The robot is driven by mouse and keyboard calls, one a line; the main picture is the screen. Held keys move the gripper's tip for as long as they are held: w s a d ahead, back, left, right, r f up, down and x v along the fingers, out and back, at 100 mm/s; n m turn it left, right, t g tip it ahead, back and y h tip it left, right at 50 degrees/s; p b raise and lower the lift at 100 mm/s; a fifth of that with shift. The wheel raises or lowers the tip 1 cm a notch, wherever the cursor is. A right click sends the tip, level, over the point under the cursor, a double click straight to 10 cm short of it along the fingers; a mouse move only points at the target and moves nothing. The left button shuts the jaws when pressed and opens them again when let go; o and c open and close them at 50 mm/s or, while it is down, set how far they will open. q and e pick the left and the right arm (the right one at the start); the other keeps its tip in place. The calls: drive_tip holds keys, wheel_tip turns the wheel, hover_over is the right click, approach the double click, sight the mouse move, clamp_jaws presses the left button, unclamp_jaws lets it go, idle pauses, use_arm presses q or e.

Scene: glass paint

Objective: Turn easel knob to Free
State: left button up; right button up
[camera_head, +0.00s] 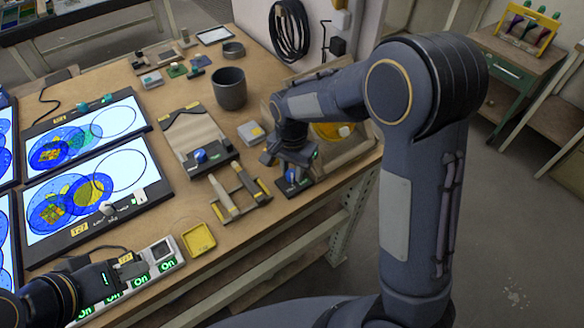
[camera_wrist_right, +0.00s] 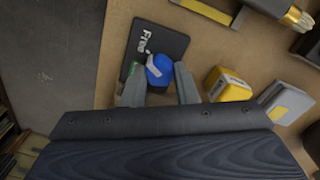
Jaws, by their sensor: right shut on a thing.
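In the head view my right gripper (camera_head: 288,161) reaches down to a small black plate at the table's right edge, next to the wooden easel (camera_head: 362,150). In the right wrist view the blue easel knob (camera_wrist_right: 159,69) sits on the black plate (camera_wrist_right: 172,44), which bears the white word "Free". My right gripper (camera_wrist_right: 160,88) is shut on the knob, one finger on each side. A pale pointer on the knob points toward the upper left, near the word. My left gripper (camera_head: 122,266) is low at the left beside the power strip; its fingers are too unclear to judge.
A power strip (camera_head: 158,258) with green "On" labels and a yellow tray (camera_head: 199,240) lie near the front edge. Two brushes on a rack (camera_head: 238,194), a board with another blue knob (camera_head: 200,156), a dark cup (camera_head: 229,88) and lit panels (camera_head: 90,195) occupy the table.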

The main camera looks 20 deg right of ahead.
sight(292, 173)
drive_tip(key=o, duration=1)
drive_tip(key=shift+r, duration=3.9)
